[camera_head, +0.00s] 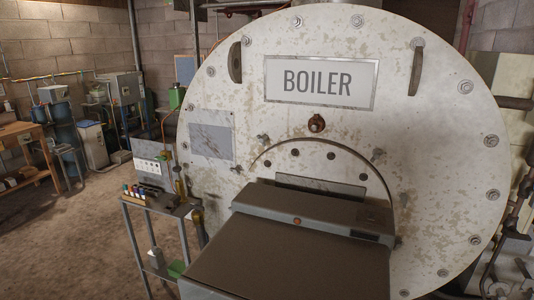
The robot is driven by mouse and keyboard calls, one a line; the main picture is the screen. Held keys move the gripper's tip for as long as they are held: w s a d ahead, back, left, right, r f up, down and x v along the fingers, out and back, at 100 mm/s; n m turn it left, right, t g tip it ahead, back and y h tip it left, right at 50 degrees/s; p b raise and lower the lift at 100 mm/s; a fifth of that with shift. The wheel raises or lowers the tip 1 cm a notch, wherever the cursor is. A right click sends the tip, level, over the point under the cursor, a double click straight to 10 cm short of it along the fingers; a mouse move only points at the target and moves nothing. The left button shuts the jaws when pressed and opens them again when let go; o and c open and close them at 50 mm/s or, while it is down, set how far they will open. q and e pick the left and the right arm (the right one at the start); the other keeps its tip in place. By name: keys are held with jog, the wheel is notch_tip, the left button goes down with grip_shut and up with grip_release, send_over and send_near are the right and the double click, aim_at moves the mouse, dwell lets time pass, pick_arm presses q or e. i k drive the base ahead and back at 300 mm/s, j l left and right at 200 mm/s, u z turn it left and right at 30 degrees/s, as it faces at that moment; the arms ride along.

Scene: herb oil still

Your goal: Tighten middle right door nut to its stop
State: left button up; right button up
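The boiler's large round front plate (440,120) is off-white with worn, flaking paint and faces me. Bolts or nuts sit around its rim. On the right side they include one at upper right (465,87), one at mid right (491,140) and one a little lower (492,194). I cannot tell which one is the middle right door nut, or how tight any is. Neither of my grippers is in view.
A grey-brown box-shaped housing (300,250) juts toward me from the boiler's lower front. A small metal stand (155,205) with bottles is to its left. Pipes and hardware (510,220) crowd the right edge. The floor at left (70,240) is clear.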

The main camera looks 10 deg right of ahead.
aim_at(403, 196)
jog(key=z, duration=1.25)
jog(key=i+l, duration=0.2)
jog(key=l+u, duration=0.05)
jog(key=l, duration=0.05)
